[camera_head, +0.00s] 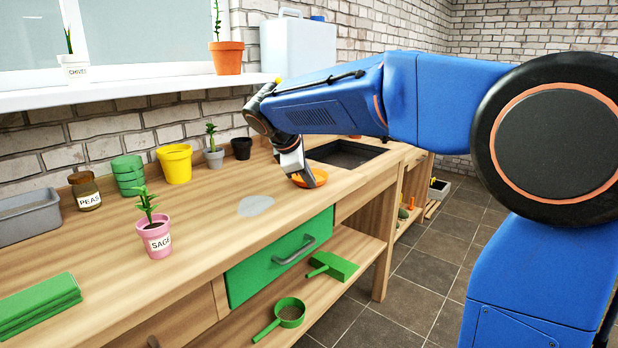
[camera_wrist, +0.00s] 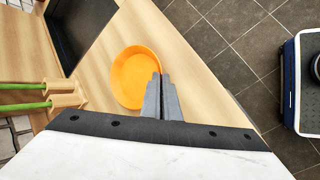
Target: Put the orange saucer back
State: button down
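The orange saucer (camera_head: 319,177) is on or just above the wooden worktop, in front of the dark sink recess. I cannot tell whether it touches the wood. In the wrist view the saucer (camera_wrist: 132,80) is a round, shallow dish seen from above. My gripper (camera_head: 302,181) is at the saucer's near edge. In the wrist view my gripper (camera_wrist: 161,80) has its two fingers close together, with the saucer's rim between their tips. A flat grey disc (camera_head: 256,205) lies on the worktop to the left of the saucer, with nothing on it.
The sink recess (camera_head: 345,153) lies behind the saucer. A pink sage pot (camera_head: 156,238), yellow pot (camera_head: 174,164), grey plant pot (camera_head: 214,157) and black pot (camera_head: 242,148) stand to the left. The green drawer (camera_head: 280,256) is shut. The worktop around the grey disc is clear.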

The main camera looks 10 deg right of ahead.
jog(key=shift+f, duration=0.1)
jog(key=c, duration=1.9)
grip_release()
jog(key=shift+c, duration=0.2)
